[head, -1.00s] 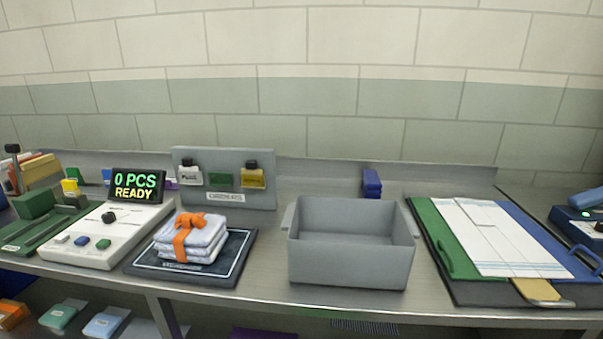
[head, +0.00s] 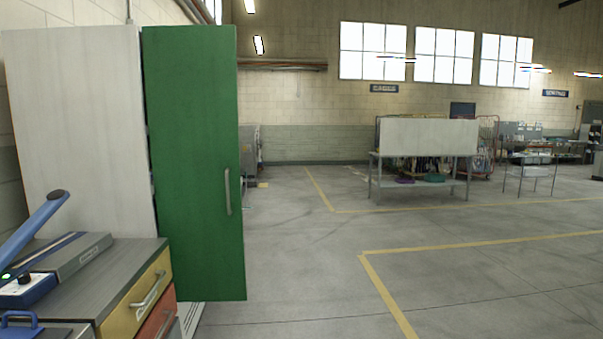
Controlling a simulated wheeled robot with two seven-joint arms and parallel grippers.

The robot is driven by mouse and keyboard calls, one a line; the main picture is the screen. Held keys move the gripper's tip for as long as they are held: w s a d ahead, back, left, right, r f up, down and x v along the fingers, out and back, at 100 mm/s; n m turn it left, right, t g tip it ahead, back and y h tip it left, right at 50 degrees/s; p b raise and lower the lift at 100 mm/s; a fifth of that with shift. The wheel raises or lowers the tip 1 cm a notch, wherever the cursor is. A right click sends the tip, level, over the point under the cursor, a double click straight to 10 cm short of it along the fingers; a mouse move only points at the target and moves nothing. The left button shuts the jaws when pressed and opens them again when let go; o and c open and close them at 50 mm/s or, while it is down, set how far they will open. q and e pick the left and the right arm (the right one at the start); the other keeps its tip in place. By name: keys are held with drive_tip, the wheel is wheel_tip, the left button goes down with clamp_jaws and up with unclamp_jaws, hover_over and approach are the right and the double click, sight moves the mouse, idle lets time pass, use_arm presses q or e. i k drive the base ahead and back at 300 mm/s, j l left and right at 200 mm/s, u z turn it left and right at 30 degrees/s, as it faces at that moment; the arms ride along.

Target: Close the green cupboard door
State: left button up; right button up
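The green cupboard door (head: 192,160) stands at the left of the head view, with a grey vertical bar handle (head: 228,192) near its right edge. The door juts out from the front of a tall pale cupboard (head: 80,130), so it looks open. The cupboard's inside is hidden behind the door. Neither of my grippers is in view.
A drawer unit (head: 120,290) with yellow and red drawers stands in front of the cupboard, with a blue-handled device (head: 35,235) on top. Open grey floor (head: 300,260) with yellow lines lies right of the door. A table (head: 420,170) stands farther back.

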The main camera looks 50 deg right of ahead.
sight(190, 75)
drive_tip(key=z, duration=0.8)
